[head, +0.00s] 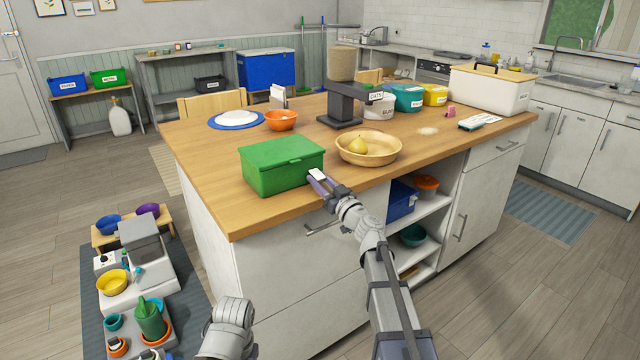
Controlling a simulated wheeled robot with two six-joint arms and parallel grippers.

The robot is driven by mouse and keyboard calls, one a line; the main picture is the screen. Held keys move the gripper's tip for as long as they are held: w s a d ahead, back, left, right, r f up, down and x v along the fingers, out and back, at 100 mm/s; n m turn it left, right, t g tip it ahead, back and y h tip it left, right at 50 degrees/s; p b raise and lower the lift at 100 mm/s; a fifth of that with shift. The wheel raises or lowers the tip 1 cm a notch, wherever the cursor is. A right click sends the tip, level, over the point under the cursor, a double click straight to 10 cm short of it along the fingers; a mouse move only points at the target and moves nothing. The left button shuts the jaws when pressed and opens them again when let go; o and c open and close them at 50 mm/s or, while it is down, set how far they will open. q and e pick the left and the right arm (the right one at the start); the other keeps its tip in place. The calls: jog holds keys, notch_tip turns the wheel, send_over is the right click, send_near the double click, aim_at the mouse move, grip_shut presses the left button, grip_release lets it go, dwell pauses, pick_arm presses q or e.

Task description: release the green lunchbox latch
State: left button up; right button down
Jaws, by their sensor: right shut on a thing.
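The green lunchbox (268,178) sits near the front edge of the wooden island top, left of the fruit bowl. Its lid (281,149) is down. My right gripper (316,176) is at the box's front right side, just below the lid rim, and is shut on the latch there. The fingers hide the latch, so its position cannot be made out. Part of my left arm shows low in the picture, but its gripper cannot be seen.
A wooden bowl (389,156) with a pear (358,146) stands close right of the lunchbox. Behind are an orange bowl (281,120), a blue-rimmed plate (215,121) and a dark stand (345,104). The island top left of the lunchbox (205,165) is clear.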

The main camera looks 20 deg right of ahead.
jog(key=c, duration=0.5)
grip_release()
jog(key=b+v, duration=0.1)
jog(key=v, duration=0.6)
jog(key=shift+s, duration=0.4)
jog(key=shift+d, duration=0.1)
